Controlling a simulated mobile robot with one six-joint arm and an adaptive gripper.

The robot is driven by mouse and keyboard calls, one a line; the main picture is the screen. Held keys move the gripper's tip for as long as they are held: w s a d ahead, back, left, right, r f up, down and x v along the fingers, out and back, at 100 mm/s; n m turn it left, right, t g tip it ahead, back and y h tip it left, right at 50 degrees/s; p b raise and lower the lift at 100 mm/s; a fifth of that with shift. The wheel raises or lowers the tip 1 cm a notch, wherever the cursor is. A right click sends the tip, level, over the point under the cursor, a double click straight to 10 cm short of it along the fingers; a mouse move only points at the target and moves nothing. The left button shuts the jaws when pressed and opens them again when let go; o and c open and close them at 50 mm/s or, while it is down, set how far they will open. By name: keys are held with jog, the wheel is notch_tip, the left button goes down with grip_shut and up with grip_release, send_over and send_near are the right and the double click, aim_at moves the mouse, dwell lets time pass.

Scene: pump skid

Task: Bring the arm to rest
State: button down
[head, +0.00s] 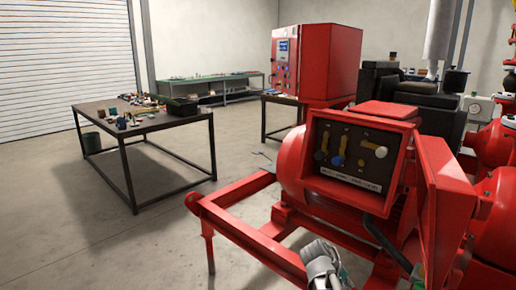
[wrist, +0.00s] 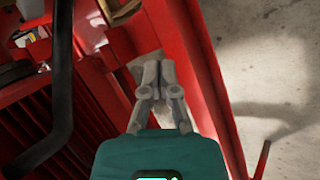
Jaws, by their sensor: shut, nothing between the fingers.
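My gripper (wrist: 152,75) shows in the wrist view with its grey fingers together and nothing between them. Below it in that view is part of the red pump skid frame (wrist: 190,60), with grey floor to the right. In the head view, part of my arm shows at the bottom, in front of the red skid (head: 245,232); the fingertips are not clear there. I cannot tell whether the gripper touches the frame.
An open red control box (head: 350,182) with several levers stands on the skid, its door (head: 452,215) swung right. A black hose (wrist: 62,90) runs close left of my gripper. A workbench (head: 150,122) with small items stands left.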

jog(key=s+a+f+m+g+y, duration=0.1)
jog(key=s+a+f+m+y, duration=0.1)
jog(key=s+a+y, duration=0.3)
jog(key=s+a+f+m+y, duration=0.1)
jog(key=s+a+f+y, duration=0.15)
jog(key=a, duration=0.35)
notch_tip(320, 180, up, 21)
jog(key=w+p, duration=0.1)
jog(key=p, duration=2)
jog(key=shift+r, duration=0.2)
jog(key=shift+d+f+y, duration=0.1)
jog(key=shift+y, duration=0.15)
